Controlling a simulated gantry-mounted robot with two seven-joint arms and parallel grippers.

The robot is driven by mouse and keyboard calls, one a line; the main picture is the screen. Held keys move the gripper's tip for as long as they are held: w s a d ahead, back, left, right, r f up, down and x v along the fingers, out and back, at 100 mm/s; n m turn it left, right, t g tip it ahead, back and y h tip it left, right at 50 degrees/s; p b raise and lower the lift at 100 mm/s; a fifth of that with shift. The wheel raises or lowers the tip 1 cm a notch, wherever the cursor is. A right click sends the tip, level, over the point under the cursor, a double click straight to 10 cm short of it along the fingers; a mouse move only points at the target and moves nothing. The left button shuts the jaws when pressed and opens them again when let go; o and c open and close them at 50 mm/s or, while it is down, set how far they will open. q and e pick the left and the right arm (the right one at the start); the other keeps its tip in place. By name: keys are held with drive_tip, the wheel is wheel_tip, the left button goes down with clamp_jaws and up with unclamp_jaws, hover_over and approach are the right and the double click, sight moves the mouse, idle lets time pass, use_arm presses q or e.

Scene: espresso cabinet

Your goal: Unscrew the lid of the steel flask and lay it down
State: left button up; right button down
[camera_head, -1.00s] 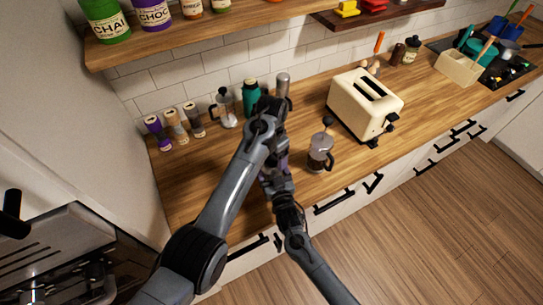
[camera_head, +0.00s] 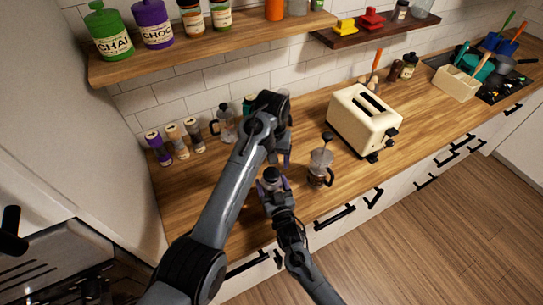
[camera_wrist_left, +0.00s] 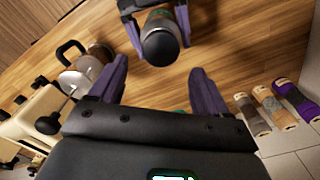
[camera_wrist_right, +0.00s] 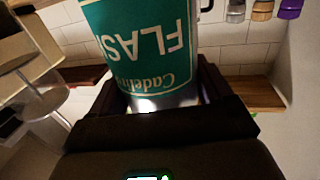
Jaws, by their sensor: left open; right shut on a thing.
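My right gripper (camera_head: 271,186) is shut on the steel flask (camera_head: 272,174) and holds it upright above the counter's front part. In the right wrist view the flask's teal label (camera_wrist_right: 135,45) fills the top between the fingers. In the left wrist view the flask's dark round lid (camera_wrist_left: 158,47) shows between the right gripper's purple fingers. The lid appears to be on the flask. My left gripper (camera_head: 284,158) is open and empty, just behind the flask, apart from the lid. Its spread fingers also show in the left wrist view (camera_wrist_left: 158,88).
A glass press (camera_head: 320,165) stands close right of the grippers, with the cream toaster (camera_head: 365,120) behind it. Another press (camera_head: 225,122) and several spice jars (camera_head: 175,142) stand along the wall. The left counter (camera_head: 190,190) is clear. A shelf (camera_head: 200,52) hangs above.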

sight(271, 173)
use_arm(q)
drive_tip(key=shift+r+n, duration=0.35)
drive_tip(key=shift+n, duration=0.55)
drive_tip(key=shift+f+n, duration=0.15)
drive_tip(key=shift+n, duration=0.35)
drive_tip(key=shift+f, duration=3.75)
drive_tip(key=c, duration=1.1)
drive_tip(key=shift+o, duration=0.2)
drive_tip(key=shift+n, duration=1.1)
drive_tip(key=shift+r, duration=0.1)
drive_tip(key=shift+r, duration=0.2)
drive_tip(key=shift+r, duration=0.85)
